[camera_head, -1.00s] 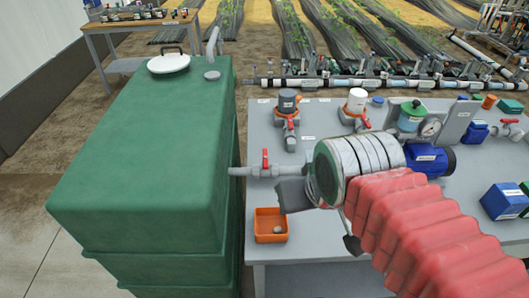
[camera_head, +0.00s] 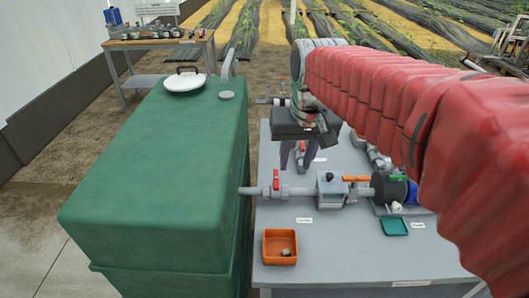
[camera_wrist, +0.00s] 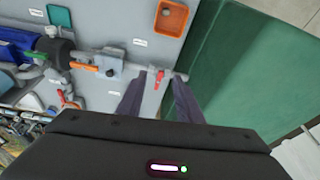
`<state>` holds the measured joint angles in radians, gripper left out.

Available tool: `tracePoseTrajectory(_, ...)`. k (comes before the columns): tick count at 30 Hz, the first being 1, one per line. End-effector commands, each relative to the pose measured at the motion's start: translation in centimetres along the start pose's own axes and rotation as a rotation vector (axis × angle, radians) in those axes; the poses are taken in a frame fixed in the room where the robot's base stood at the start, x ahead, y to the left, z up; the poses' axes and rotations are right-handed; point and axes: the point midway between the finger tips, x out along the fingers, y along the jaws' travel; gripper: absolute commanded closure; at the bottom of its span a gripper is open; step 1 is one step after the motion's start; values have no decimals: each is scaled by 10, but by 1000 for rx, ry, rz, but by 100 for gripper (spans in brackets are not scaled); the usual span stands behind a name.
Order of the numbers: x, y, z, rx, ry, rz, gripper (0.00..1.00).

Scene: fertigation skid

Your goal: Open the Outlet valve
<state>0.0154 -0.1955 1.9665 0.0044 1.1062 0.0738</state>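A valve with a red handle (camera_head: 276,180) sits on the grey pipe coming out of the green tank (camera_head: 160,185). Its handle stands crosswise to the pipe; it also shows in the wrist view (camera_wrist: 159,79). A second valve with an orange handle (camera_head: 356,178) lies along the same pipe line to the right; it shows in the wrist view too (camera_wrist: 84,66). The labels are too small to read, so I cannot tell which one reads Outlet. My gripper (camera_head: 297,166) points down above the bench, behind the pipe in the head view. Its dark fingers are apart and empty, and in the wrist view the red handle appears between them (camera_wrist: 158,84).
An orange tray (camera_head: 267,258) holding a small object stands on the grey bench (camera_head: 350,265) in front of the pipe. A small teal tray (camera_head: 395,227) lies to the right. The pump and my arm crowd the right side. The front of the bench is mostly clear.

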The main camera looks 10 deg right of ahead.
Motion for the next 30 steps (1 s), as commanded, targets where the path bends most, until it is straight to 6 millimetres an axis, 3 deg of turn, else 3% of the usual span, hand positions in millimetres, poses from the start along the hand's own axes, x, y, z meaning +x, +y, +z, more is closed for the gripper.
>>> tracePoseTrajectory(15,44,-7,-84,52,-129,15,67)
tracePoseTrajectory(30,109,-12,-146,98,-244,34,67)
